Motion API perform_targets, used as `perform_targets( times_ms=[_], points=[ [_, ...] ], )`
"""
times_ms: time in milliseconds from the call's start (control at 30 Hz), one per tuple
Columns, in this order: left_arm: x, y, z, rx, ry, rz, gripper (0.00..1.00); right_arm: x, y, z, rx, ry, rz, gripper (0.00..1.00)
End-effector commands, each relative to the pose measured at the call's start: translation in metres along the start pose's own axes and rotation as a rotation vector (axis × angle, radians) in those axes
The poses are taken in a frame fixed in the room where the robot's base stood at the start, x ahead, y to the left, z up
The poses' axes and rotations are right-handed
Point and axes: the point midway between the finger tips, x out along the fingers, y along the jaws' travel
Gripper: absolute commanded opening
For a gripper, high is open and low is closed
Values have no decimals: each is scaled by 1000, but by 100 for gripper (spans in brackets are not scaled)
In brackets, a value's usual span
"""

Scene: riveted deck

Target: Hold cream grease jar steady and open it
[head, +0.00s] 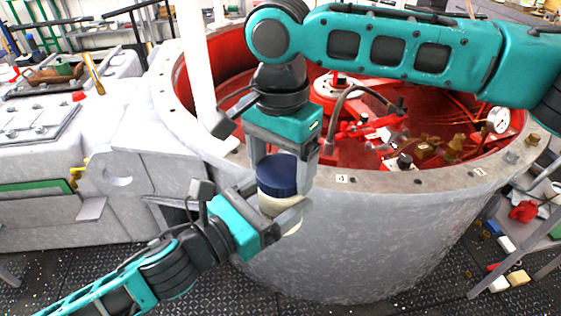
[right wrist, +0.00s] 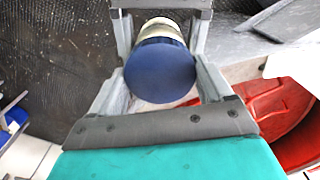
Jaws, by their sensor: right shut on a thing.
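The cream grease jar (head: 279,207) has a dark blue lid (head: 278,177) and is held upright in the air in front of the round tank. My right gripper (head: 283,175) comes down from above and is shut on the lid. The right wrist view shows the blue lid (right wrist: 160,70) between its fingers, with a little of the cream body (right wrist: 162,24) behind. My left gripper (head: 272,214) comes from the lower left, its fingers on either side of the cream body. In the right wrist view, narrow gaps show between the left fingers and the body, so it looks open.
A large grey round tank (head: 345,235) with a red interior stands right behind the jar. Inside are a hose, brass fittings (head: 440,148) and a gauge (head: 498,120). A grey machine block (head: 120,150) is at the left. Loose blocks (head: 517,278) lie on the dark floor at right.

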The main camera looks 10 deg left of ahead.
Motion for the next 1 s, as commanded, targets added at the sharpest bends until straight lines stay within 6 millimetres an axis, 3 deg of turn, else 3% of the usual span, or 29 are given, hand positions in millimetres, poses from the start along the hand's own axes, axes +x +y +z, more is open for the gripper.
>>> perform_targets(
  times_ms=[267, 1000],
  points=[
    [0, -6, 2, -1, -8, -14, 0, -2, -3, 2, -115, -4, -16, 43],
    [0, -7, 2, -1, -9, -17, 0, -3, -1, 3, -1489, 9, -22, 43]
  ],
)
